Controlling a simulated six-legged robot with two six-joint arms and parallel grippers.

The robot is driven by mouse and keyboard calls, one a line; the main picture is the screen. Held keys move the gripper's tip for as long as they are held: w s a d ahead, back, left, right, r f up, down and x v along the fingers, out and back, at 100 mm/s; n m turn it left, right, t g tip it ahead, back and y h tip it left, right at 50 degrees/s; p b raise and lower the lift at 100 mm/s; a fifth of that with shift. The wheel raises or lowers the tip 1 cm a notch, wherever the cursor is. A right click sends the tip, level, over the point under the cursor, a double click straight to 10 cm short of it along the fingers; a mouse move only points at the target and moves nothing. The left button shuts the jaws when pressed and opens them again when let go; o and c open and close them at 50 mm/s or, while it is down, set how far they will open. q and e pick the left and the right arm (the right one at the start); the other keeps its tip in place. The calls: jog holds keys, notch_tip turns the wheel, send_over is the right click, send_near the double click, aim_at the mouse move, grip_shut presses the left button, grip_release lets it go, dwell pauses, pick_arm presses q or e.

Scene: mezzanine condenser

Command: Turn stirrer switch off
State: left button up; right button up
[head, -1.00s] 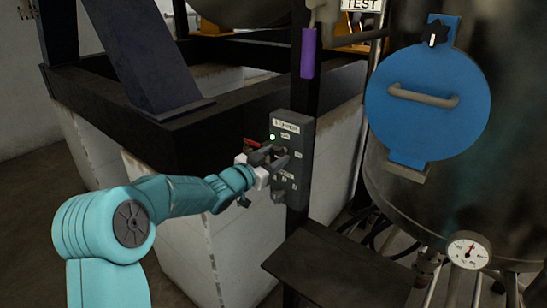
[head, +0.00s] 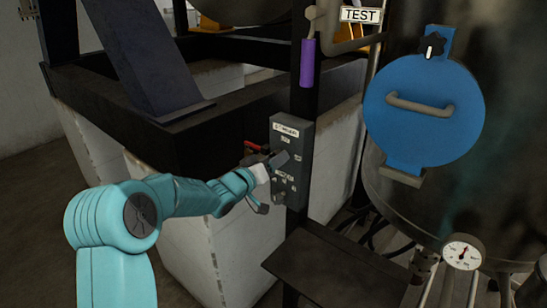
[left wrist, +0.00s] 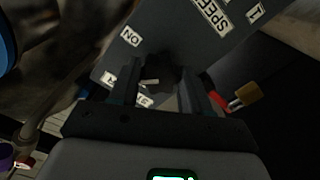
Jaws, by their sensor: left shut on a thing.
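The grey stirrer control box (head: 292,135) is fixed to a dark post in the middle of the head view, with white labels and small controls on its face. My left gripper (head: 273,163) is at the box's front face, its fingers turned at a slant. In the left wrist view its jaws (left wrist: 157,92) are shut on a dark switch knob (left wrist: 160,72). An ON label (left wrist: 130,37) is beside the knob, and another label is partly hidden by a finger. The box shows no green light in the head view. My right gripper is not in view.
A red handle (head: 252,147) is just left of the box; a brass padlock (left wrist: 245,96) shows in the wrist view. A dark shelf (head: 335,268) is below. A steel tank with a blue round hatch (head: 425,120) and a gauge (head: 463,252) stands right.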

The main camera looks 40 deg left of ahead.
pick_arm(q)
jog(key=shift+n+p, duration=1.5)
jog(key=shift+n, duration=3)
jog(key=o, duration=1.1)
jog(key=shift+w+d, duration=0.1)
jog(key=shift+c, duration=0.2)
jog(key=s+a+b, duration=0.1)
jog(key=s+b, duration=0.2)
jog(key=s, duration=1.3)
jog(key=shift+s+a+b, duration=0.15)
jog(key=shift+s+b, duration=0.05)
jog(key=shift+b, duration=0.2)
